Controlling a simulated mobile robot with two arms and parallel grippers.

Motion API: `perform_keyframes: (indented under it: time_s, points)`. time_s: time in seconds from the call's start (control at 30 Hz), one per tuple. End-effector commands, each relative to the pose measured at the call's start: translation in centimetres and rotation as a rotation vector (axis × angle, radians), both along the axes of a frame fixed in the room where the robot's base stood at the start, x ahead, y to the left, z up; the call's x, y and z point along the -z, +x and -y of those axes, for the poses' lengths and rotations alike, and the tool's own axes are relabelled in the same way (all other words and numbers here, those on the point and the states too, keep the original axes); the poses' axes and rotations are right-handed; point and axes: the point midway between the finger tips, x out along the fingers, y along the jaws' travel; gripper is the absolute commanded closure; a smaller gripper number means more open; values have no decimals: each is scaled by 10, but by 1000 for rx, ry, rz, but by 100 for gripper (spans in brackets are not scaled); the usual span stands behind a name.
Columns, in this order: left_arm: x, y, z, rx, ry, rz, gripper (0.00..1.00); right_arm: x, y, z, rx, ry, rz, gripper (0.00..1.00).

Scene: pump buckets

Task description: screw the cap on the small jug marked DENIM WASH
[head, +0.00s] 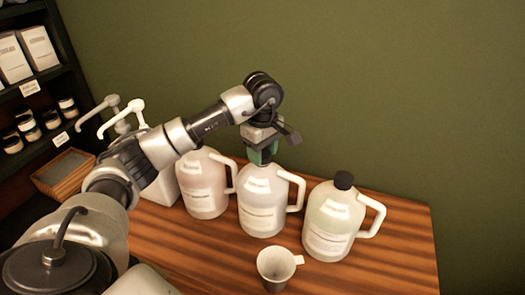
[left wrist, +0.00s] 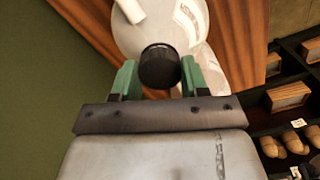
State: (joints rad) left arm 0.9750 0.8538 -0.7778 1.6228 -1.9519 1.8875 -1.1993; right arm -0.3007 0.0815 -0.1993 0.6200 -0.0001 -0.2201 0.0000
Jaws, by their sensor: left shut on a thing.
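My left gripper (head: 262,156) points down over the middle jug (head: 262,205), a pale jug with a white handle and label. In the left wrist view its green fingers (left wrist: 158,82) are shut on a black cap (left wrist: 159,62). The cap is at the jug's mouth; I cannot tell whether it is threaded on. In the head view the fingers hide the cap. A pinkish jug (head: 204,190) stands to the left, and a jug with a black cap (head: 328,222) to the right. The label words are too small to read. My right gripper is not in view.
A white measuring cup (head: 277,268) stands in front on the wooden table (head: 385,275). White pump heads (head: 126,117) rise behind my left arm. Shelves with boxes and jars (head: 35,85) are at the far left. A green wall is behind.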

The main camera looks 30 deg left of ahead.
Motion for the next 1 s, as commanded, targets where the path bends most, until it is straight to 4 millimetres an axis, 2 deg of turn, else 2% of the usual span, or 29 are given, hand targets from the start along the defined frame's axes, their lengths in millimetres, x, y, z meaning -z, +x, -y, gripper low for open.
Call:
perform_keyframes:
  time_s: [0.17, 0.37, 1.0]
  points:
    - [2, 0, 0, 127, 1, 1, 77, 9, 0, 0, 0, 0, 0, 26]
    - [2, 0, -1, 366, 2, 1, 77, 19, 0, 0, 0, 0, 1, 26]
    - [2, 0, 0, 1247, 1, 0, 77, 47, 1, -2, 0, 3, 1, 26]
